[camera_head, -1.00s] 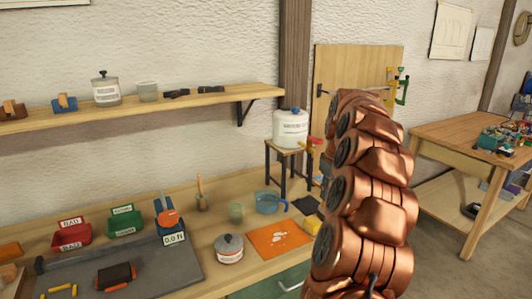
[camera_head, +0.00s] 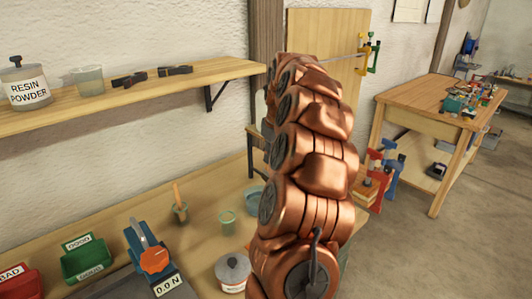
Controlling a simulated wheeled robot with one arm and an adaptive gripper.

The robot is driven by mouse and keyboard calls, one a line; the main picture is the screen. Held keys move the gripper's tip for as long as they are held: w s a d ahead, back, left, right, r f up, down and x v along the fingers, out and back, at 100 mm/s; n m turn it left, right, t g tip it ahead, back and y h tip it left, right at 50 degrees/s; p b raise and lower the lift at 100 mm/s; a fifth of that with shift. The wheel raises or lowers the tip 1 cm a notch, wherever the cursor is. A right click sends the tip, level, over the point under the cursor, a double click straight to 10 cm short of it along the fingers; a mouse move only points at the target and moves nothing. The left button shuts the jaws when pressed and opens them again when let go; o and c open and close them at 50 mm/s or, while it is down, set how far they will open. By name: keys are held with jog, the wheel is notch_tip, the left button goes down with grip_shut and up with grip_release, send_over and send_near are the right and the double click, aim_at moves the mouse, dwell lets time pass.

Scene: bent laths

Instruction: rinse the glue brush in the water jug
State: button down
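A brush with a wooden handle (camera_head: 177,193) stands in a small green pot (camera_head: 180,212) on the bench. A blue jug (camera_head: 254,196), which looks like the water jug, is right of it; my arm hides most of it. A pale green cup (camera_head: 227,222) stands between the pot and the jug. My copper arm rises through the middle of the view, and its end is not visible, so I cannot see my gripper or anything in it.
A lidded grey pot (camera_head: 232,272) stands at the bench front beside my arm. A blue device with an orange knob (camera_head: 152,258) and green (camera_head: 84,260) and red (camera_head: 14,281) bins are left. A shelf (camera_head: 140,97) runs above. Open floor (camera_head: 440,240) lies right, before another table (camera_head: 445,105).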

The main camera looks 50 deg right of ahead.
jog(key=shift+a+f+b, duration=0.15)
jog(key=shift+f+b, duration=0.3)
jog(key=shift+f, duration=1.75)
notch_tip(320, 180, down, 7)
jog(key=b, duration=0.3)
jog(key=shift+b, duration=0.4)
jog(key=shift+r, duration=0.25)
jog(key=shift+r+p, duration=1.05)
jog(key=shift+r, duration=3.6)
jog(key=shift+r, duration=0.1)
jog(key=shift+r+p, duration=0.65)
jog(key=shift+r, duration=1.25)
